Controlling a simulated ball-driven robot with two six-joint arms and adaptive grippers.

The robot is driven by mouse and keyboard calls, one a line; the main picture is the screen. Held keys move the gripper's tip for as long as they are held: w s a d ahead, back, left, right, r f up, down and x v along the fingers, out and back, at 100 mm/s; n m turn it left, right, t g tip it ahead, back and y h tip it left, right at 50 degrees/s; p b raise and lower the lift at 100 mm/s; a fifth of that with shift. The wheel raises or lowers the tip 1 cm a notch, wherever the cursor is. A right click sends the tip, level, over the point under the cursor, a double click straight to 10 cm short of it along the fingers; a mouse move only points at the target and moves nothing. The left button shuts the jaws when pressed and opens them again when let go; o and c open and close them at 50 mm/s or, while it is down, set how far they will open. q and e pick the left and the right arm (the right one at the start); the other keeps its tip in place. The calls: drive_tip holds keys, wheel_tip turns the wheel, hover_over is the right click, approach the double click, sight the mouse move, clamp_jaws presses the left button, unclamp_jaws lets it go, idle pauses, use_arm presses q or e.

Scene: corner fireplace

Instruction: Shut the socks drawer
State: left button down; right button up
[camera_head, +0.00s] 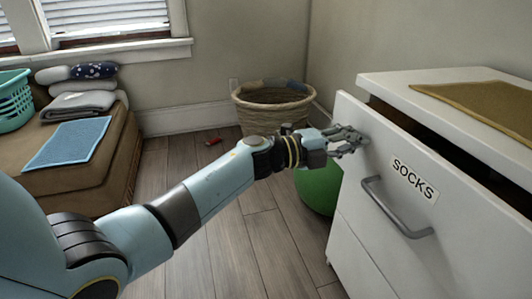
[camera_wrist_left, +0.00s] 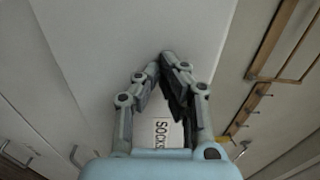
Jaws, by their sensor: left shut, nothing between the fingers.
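The socks drawer (camera_head: 372,148) is part of a white dresser at the right of the head view and stands partly open, with a dark gap behind its front. Its front carries a SOCKS label (camera_head: 415,180) and a grey bar handle (camera_head: 396,208). My left gripper (camera_head: 358,138) is shut and empty at the upper left part of the drawer front, touching it or very close. In the left wrist view the shut fingertips (camera_wrist_left: 166,56) lie over the white front, with the SOCKS label (camera_wrist_left: 161,133) between the finger bases. My right gripper is not in view.
A tan mat (camera_head: 485,105) lies on the dresser top. A wicker basket (camera_head: 272,112) and a green ball-like object (camera_head: 318,190) stand on the floor behind the arm. A brown bench (camera_head: 95,178) with folded textiles and a teal basket is at left. Wooden floor is open between.

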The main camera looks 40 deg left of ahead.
use_arm(q)
drive_tip(key=x, duration=0.7)
drive_tip(key=shift+f+b, duration=0.1)
drive_tip(key=shift+b, duration=0.3)
drive_tip(key=shift+w+d, duration=0.1)
drive_tip(key=shift+w, duration=0.1)
drive_tip(key=shift+w+r, duration=0.1)
drive_tip(key=shift+r, duration=0.1)
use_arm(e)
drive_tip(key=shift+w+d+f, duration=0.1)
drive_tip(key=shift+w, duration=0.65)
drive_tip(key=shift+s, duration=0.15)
